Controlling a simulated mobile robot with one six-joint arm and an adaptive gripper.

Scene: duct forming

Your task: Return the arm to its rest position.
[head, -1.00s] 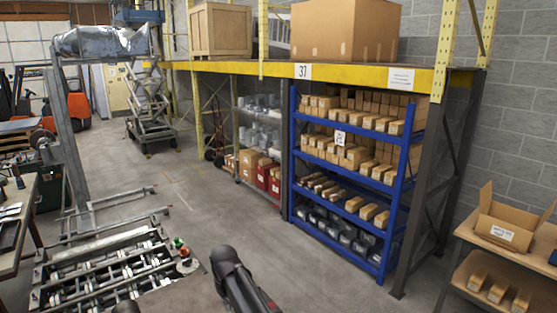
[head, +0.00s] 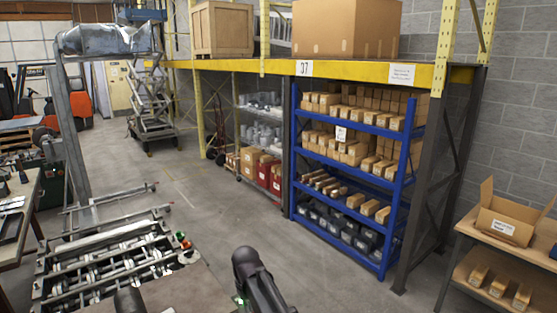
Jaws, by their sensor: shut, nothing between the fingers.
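Part of my own dark arm rises from the bottom edge of the head view, right of the roller machine. A second dark rounded part stands at the bottom edge further left; I cannot tell what it belongs to. My gripper and its fingertips do not show in this view. No object is seen held.
The roller machine (head: 110,268) lies at lower left, beside a workbench (head: 22,215). The blue shelf rack (head: 398,200) with boxes stands right of centre. A table (head: 468,230) with an open carton (head: 505,222) is at far right. The grey floor (head: 215,208) between is clear.

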